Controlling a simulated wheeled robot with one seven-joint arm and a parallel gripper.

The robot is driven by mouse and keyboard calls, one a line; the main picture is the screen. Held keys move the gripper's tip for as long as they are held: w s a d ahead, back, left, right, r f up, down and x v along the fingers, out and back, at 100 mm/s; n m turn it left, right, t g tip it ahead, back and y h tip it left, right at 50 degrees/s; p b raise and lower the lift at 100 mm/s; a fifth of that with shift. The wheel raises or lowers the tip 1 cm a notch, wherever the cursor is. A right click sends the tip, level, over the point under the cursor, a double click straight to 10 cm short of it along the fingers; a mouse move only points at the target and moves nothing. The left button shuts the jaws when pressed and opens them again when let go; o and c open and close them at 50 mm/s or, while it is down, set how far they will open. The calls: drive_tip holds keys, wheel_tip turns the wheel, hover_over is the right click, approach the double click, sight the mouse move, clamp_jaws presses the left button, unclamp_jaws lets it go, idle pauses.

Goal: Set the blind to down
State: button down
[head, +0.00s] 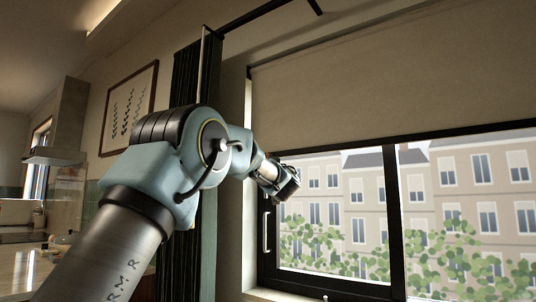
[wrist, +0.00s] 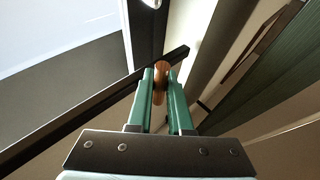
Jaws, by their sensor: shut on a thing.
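The beige roller blind (head: 400,80) covers the upper part of the window, and its dark bottom bar (head: 400,139) hangs partway down, with the lower panes uncovered. In the wrist view the bar (wrist: 85,112) runs diagonally behind the fingers. My gripper (wrist: 160,72) has green fingers closed on a brown wooden pull (wrist: 160,84) near the bar's end. In the head view my gripper (head: 286,184) is at the window's left side, below the bar; its fingertips and the pull are hidden there.
The dark window frame (head: 395,220) has a handle (head: 265,232) at left. A dark green curtain (head: 183,240) hangs behind my arm, left of the window. A framed picture (head: 130,108) and range hood (head: 62,125) are farther left. The space before the right panes is clear.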

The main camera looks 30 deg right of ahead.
wheel_tip(320, 180, down, 40)
drive_tip(key=b, duration=2.2)
drive_tip(key=shift+b, duration=0.3)
drive_tip(key=c, duration=1.1)
unclamp_jaws()
drive_tip(key=shift+f, duration=0.1)
drive_tip(key=shift+c, duration=0.2)
drive_tip(key=o, duration=0.3)
drive_tip(key=shift+r, duration=0.2)
drive_tip(key=v, duration=1)
drive_tip(key=shift+s+f, duration=0.2)
drive_tip(key=shift+s, duration=0.15)
drive_tip(key=shift+r, duration=0.1)
